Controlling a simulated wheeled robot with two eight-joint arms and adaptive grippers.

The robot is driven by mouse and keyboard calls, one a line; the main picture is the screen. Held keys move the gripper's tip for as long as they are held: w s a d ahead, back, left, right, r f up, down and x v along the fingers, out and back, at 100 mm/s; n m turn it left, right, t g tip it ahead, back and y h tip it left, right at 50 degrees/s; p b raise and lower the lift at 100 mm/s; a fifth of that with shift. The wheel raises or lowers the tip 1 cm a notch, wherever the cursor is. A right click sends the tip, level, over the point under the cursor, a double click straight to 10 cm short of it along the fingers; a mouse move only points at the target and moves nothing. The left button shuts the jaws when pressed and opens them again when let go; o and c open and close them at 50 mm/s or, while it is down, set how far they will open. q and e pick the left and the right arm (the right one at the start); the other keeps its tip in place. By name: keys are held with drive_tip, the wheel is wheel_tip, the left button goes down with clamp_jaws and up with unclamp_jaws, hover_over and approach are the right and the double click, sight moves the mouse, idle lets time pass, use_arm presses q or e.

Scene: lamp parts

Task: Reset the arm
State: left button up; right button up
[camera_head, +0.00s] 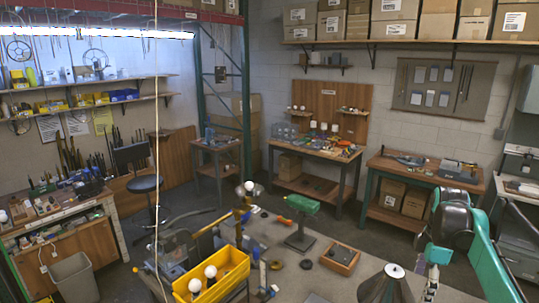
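My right arm, teal and black, comes in from the right edge and bends down toward the front right of the worktable. Its lower end (431,284) is small and pale, and I cannot make out whether its fingers are open or shut. My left arm and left gripper are not in view. A yellow bin (212,278) with white bulbs stands at the front of the worktable. A grey cone-shaped lampshade (386,287) stands at the bottom edge, left of my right arm's lower end.
A green tool on a stand (301,205) and a wooden tray (340,257) are on the worktable (300,285). Dark discs lie near its middle. A pale cord (156,120) hangs at the left. Workbenches line the walls, with a stool (145,184) and floor between.

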drive_tip(key=s+a+f+m+t+b, duration=0.2)
drive_tip(key=s+a+f+m+b, duration=0.2)
drive_tip(key=a+f+b, duration=0.3)
drive_tip(key=s+a+f+m+t+b, duration=0.2)
drive_tip(key=s+a+f+m+b, duration=0.3)
drive_tip(key=a+f, duration=0.4)
drive_tip(key=s+a+f+m+t+b, duration=0.2)
drive_tip(key=s+a+f+m+b, duration=0.2)
drive_tip(key=f, duration=1.2)
drive_tip(key=s+a+b, duration=0.3)
drive_tip(key=b, duration=0.3)
drive_tip(key=shift+a+m+t, duration=0.3)
drive_tip(key=shift+a+t, duration=0.1)
